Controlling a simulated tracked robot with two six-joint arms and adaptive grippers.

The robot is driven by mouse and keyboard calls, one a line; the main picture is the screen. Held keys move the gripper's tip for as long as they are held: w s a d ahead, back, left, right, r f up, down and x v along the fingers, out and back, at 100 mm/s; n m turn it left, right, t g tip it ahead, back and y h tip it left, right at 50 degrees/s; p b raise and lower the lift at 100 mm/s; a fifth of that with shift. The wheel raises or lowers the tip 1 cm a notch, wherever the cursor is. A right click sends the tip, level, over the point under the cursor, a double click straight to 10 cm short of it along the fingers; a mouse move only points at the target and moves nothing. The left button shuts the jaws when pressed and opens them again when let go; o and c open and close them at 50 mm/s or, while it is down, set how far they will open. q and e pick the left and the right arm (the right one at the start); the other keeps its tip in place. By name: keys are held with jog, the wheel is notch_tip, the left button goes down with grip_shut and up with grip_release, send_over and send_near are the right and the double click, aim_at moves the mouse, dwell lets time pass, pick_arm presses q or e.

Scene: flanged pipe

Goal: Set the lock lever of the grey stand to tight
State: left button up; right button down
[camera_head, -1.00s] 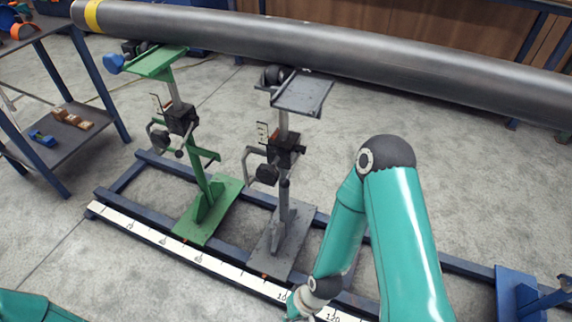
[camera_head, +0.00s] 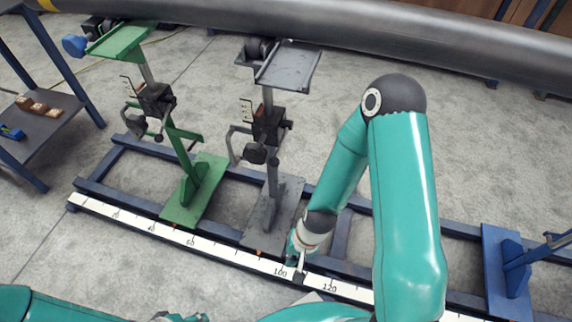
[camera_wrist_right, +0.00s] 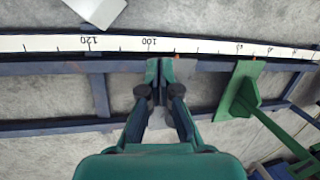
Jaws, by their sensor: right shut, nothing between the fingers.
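The grey stand (camera_head: 273,205) stands upright on the blue rail frame, near the middle of the head view. Its black clamp block (camera_head: 268,125) sits on the post, with a bent grey handle (camera_head: 234,143) at its left and a dark knob (camera_head: 255,154) below. Which small part is the lock lever, and its setting, I cannot tell. My right gripper (camera_head: 298,268) is shut and empty, low over the white scale near 100, right of the stand's foot. It also shows in the wrist view (camera_wrist_right: 166,68). A small part at the bottom edge may be my left gripper (camera_head: 180,317), mostly cut off.
A green stand (camera_head: 195,190) stands left of the grey one; it also shows in the wrist view (camera_wrist_right: 240,92). A long grey pipe (camera_head: 330,28) crosses behind the stands. A blue post base (camera_head: 507,265) is at right, a shelf table (camera_head: 40,125) at left.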

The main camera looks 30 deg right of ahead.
aim_at(281, 144)
jog(key=w+d+r+m+t, duration=0.3)
jog(key=w+d+r+m, duration=0.2)
jog(key=d+r+m, duration=0.2)
jog(key=w+d+r+m+t, duration=0.4)
jog(key=w+d+r+m, duration=0.1)
jog(key=r+m, duration=0.6)
jog(key=shift+w+d+r+m+y, duration=0.3)
jog(key=shift+w+d+r+y, duration=0.15)
jog(key=shift+d, duration=0.4)
jog(key=shift+f, duration=0.1)
jog(key=b+x, duration=0.5)
jog(key=x, duration=0.5)
jog(key=r, duration=0.1)
jog(key=a+r+p, duration=0.1)
jog(key=w+r+p, duration=0.1)
jog(key=shift+a+r, duration=0.4)
